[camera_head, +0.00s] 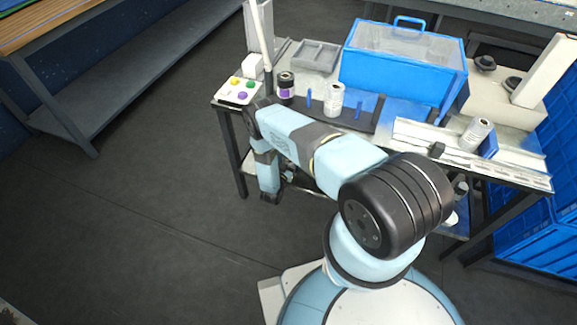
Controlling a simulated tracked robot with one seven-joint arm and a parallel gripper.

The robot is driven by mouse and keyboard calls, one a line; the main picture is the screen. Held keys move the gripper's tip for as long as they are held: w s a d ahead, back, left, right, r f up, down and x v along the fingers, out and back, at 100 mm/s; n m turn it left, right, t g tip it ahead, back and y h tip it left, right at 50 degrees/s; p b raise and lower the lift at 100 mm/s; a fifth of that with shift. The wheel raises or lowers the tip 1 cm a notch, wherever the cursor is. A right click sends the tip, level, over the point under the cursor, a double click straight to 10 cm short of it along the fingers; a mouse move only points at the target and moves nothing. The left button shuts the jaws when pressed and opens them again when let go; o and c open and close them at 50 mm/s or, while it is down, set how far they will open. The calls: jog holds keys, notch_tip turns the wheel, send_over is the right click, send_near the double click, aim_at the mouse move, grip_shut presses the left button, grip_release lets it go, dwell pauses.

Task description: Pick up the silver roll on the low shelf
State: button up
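My gripper (270,197) hangs at the end of my bent arm, pointing down in front of the workbench's left part. It is small and dark, and whether its fingers are open or shut does not show. The low shelf under the bench is mostly hidden by my arm and the tabletop. A small grey cylinder with a dark top (460,188) shows under the bench's right part. I cannot tell whether it is the silver roll. On the tabletop, a silver-white roll (334,99) stands upright, and another silver roll (476,134) leans on the machine's rail.
The bench holds a button box (239,92), a dark roll with a purple band (286,88), a grey tray (315,56) and a blue machine housing (404,62). Blue crates (535,235) stand at the right. The floor (150,210) at the left is clear.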

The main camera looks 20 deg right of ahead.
jog(key=shift+c, duration=0.2)
jog(key=c, duration=1.2)
jog(key=shift+r, duration=0.2)
jog(key=shift+c, duration=0.2)
